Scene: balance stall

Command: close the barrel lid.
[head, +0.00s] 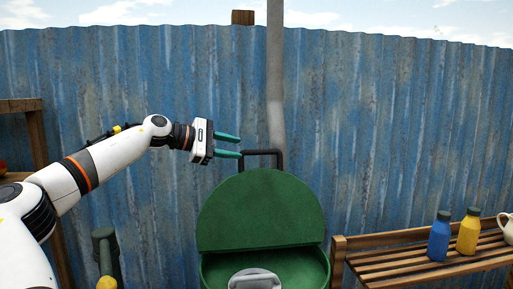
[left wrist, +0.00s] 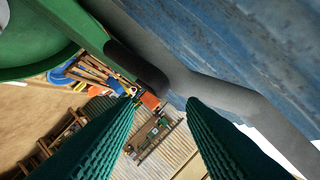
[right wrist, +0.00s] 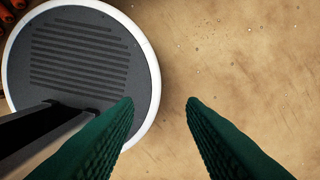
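The green barrel lid (head: 262,212) stands raised at the back of the green barrel (head: 317,268). A dark bar handle (head: 262,153) sits at the lid's top edge. A grey item (head: 253,280) shows in the barrel mouth. My left gripper (head: 239,146) is open, beside the handle on its left, its fingers pointing right. In the left wrist view the dark handle (left wrist: 135,66) lies beyond the fingers, and nothing is between the fingertips. My right gripper (right wrist: 160,102) is open and empty in the right wrist view; the head view does not show it.
A grey pipe (head: 275,80) runs up the blue corrugated wall (head: 400,130) behind the lid. A wooden bench (head: 400,264) at the right holds a blue bottle (head: 439,240), a yellow bottle (head: 468,234) and a white jug (head: 507,230).

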